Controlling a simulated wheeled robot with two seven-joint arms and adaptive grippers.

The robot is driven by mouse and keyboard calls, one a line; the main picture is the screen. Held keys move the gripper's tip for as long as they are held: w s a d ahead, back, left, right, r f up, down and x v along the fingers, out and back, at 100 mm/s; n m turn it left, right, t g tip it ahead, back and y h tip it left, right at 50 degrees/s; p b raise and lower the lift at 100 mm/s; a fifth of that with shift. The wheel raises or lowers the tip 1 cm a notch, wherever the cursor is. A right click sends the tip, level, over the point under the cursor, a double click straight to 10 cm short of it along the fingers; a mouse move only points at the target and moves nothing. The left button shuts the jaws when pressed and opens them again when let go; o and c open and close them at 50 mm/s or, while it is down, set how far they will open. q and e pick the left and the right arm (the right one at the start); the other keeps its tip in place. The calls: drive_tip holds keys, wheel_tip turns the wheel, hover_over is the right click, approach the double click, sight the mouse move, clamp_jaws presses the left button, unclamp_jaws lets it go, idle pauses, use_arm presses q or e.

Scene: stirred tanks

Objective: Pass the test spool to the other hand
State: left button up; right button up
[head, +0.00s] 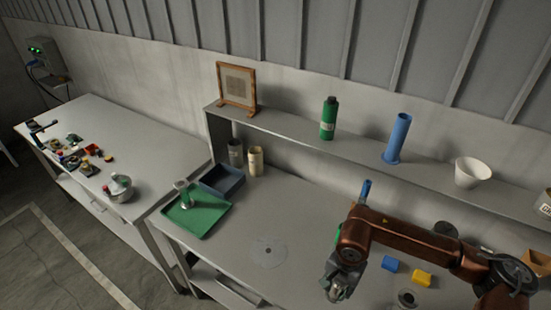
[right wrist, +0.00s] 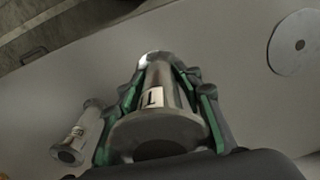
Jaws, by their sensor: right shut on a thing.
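My right gripper (head: 338,288) is low over the front of the grey table. In the right wrist view, my right gripper (right wrist: 160,95) is shut on the test spool (right wrist: 158,122), a metal cylinder with a wide round flange and a white label with dark marks. The green-lined fingers grip it from both sides. In the head view the spool is mostly hidden by the gripper. A second, similar metal spool (right wrist: 85,135) with a label is to the left in the wrist view, apart from the gripper. My left gripper is in neither view.
A flat grey disc (head: 269,252) lies left of the right gripper. A green tray (head: 210,222) and a dark blue bin (head: 236,187) are farther left. Blue (head: 390,263) and yellow (head: 422,277) blocks lie near my right arm. A raised shelf (head: 290,128) runs along the back.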

drive_tip(key=n, duration=0.1)
drive_tip(key=w+d+n+b, duration=0.1)
drive_tip(key=n, duration=0.1)
drive_tip(key=d+n, duration=0.1)
drive_tip(key=shift+w+f+n, duration=0.2)
drive_tip(key=shift+n, duration=0.1)
use_arm(q)
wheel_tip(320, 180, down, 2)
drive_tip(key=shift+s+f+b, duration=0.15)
drive_tip(key=shift+b, duration=0.25)
use_arm(e)
drive_tip(key=shift+w+d+n, duration=0.15)
drive_tip(key=shift+d+n, duration=0.05)
drive_tip(key=shift+n, duration=0.4)
drive_tip(key=shift+w+d+n, duration=0.1)
drive_tip(key=shift+d+n, duration=0.1)
drive_tip(key=shift+n, duration=0.4)
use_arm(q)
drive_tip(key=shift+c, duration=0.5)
use_arm(e)
drive_tip(key=shift+r, duration=0.1)
